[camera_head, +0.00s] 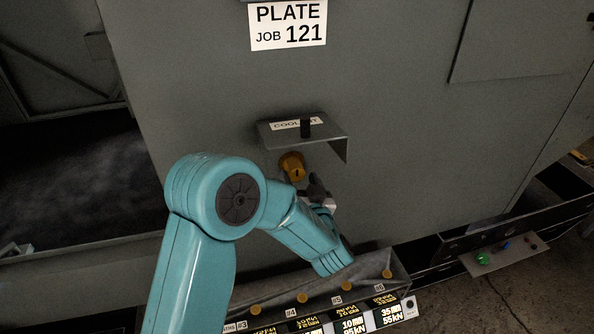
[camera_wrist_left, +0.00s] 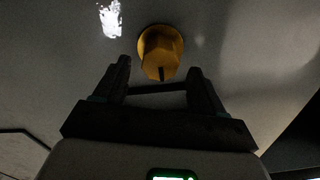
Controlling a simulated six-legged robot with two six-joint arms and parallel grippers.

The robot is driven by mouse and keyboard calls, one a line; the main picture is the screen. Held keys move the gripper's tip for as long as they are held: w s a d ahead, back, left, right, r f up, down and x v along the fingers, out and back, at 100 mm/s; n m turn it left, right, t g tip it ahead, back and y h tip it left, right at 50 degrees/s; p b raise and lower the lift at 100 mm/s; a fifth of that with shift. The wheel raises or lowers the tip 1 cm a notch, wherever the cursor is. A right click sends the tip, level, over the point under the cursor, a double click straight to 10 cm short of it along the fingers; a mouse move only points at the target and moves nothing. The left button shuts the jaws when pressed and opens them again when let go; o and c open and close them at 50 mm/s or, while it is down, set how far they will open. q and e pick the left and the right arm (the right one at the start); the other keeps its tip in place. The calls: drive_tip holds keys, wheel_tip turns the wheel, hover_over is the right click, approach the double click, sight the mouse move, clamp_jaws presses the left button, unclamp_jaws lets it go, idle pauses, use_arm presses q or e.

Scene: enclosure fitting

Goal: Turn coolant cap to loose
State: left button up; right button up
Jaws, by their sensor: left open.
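The coolant cap (camera_head: 293,167) is an orange-yellow round knob on the grey enclosure wall, below a small metal hood (camera_head: 330,136) with a partly covered "COOLANT" label. In the left wrist view the cap (camera_wrist_left: 160,52) shows a dark slot or mark on its lower part. My left gripper (camera_head: 317,185) is just below and right of the cap in the head view. In the wrist view my left gripper (camera_wrist_left: 160,72) has its two dark fingers apart, with the cap ahead between and beyond their tips. My right gripper is not in view.
Below, a ledge carries several orange knobs (camera_head: 346,286) above lit displays (camera_head: 350,325). A control panel with a green button (camera_head: 482,259) is at the right.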

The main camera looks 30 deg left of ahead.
sight(297, 175)
use_arm(q)
drive_tip(key=x, duration=0.3)
drive_tip(key=shift+w+a, duration=0.15)
drive_tip(key=c, duration=1)
